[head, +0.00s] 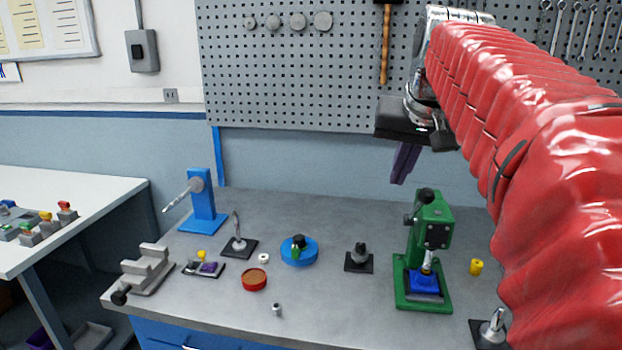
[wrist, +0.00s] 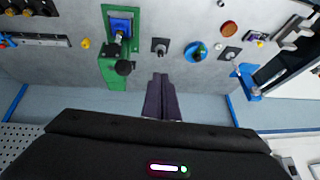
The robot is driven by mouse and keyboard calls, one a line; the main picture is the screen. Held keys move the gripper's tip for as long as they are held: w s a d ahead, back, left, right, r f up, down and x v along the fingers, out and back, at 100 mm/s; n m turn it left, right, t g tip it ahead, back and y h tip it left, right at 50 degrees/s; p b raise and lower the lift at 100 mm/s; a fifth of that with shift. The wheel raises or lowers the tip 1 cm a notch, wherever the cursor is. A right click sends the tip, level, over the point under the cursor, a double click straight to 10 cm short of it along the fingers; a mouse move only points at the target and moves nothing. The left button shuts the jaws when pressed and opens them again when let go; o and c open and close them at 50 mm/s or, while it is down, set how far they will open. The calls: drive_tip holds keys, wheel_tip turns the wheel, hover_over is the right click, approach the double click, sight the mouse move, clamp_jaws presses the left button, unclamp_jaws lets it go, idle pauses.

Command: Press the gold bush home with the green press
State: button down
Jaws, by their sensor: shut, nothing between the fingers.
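The green press (head: 436,237) stands on the right part of the bench, with a blue block (head: 424,282) on its base. A small pale metallic piece stands on the block under the press head; I cannot tell whether it is the gold bush. The press also shows in the wrist view (wrist: 107,70), with a dark round knob on it. A small yellow cylinder (head: 476,267) stands apart, right of the press. My gripper (head: 402,166) is shut and empty, raised above and behind the press. Its dark purple fingers (wrist: 160,95) lie together in the wrist view.
A dark-based fixture (head: 359,259), a blue round pulley (head: 299,252) and a red dish (head: 254,279) stand left of the press. Farther left are a blue stand (head: 203,205) and a grey vise (head: 147,268). A pegboard (head: 300,85) rises behind the bench.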

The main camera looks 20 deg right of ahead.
drive_tip(key=d+r+m, duration=0.1)
drive_tip(key=d+r, duration=0.4)
drive_tip(key=d, duration=0.4)
drive_tip(key=shift+s+r+m+h, duration=0.2)
drive_tip(key=shift+s+m+h, duration=0.05)
drive_tip(key=shift+m+h, duration=0.15)
drive_tip(key=shift+w+d+f, duration=0.1)
drive_tip(key=shift+d, duration=0.05)
hover_over(417, 210)
drive_tip(key=s, duration=0.1)
wheel_tip(417, 210, down, 10)
drive_tip(key=r, duration=0.1)
drive_tip(key=shift+s+a+f, duration=0.2)
drive_tip(key=shift+s+f, duration=0.1)
drive_tip(key=shift+f, duration=0.25)
drive_tip(key=shift+s+a+f, duration=0.2)
drive_tip(key=shift+s+f, duration=0.05)
drive_tip(key=shift+f, duration=0.25)
drive_tip(key=shift+s, duration=0.1)
